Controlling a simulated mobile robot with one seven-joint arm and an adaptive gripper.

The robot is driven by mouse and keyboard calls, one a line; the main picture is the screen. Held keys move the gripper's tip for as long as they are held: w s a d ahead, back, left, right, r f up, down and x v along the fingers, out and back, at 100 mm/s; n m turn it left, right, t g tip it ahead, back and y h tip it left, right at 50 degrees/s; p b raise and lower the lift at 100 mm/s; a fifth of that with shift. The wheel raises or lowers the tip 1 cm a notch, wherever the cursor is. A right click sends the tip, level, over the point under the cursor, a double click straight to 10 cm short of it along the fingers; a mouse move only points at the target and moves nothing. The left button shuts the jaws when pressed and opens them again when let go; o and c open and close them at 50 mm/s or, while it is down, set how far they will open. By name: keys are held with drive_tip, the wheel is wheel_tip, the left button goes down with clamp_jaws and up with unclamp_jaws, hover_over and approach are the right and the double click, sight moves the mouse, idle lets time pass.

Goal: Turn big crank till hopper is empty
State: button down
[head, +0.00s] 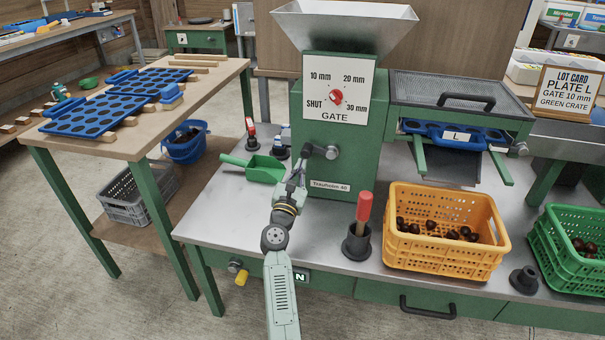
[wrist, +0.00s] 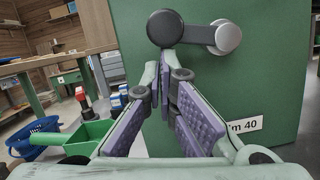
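The crank sits on the front of the green machine (head: 350,170). Its dark knob (wrist: 164,28) is at the left end of a short arm, level with the round silver hub (wrist: 228,37); the crank (head: 331,152) also shows in the head view. My gripper (head: 297,182) is just below and left of the crank.
A blue plate marked L (head: 457,136) sits under the sieve cover. An orange crate (head: 440,255) and a green crate (head: 560,265) hold chestnuts. A red-handled tool (head: 364,215) stands right of my arm. A green scoop (head: 258,170) lies left. The lot card (head: 567,90) reads gate 10 mm, green crate.

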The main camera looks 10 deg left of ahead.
drive_tip(key=shift+r+m+g+h+b, duration=0.15)
drive_tip(key=shift+r+m+h, duration=0.2)
drive_tip(key=shift+r+m, duration=0.45)
drive_tip(key=shift+r+m+g+h+b, duration=0.1)
drive_tip(key=shift+r+m+h, duration=0.35)
drive_tip(key=shift+m, duration=0.75)
drive_tip(key=shift+r+m+g+h+b, duration=0.15)
drive_tip(key=shift+r+m+h, duration=0.15)
drive_tip(key=shift+r+m, duration=0.5)
drive_tip(key=shift+f+m, duration=0.15)
drive_tip(key=shift+m, duration=0.15)
drive_tip(key=shift+f, duration=0.15)
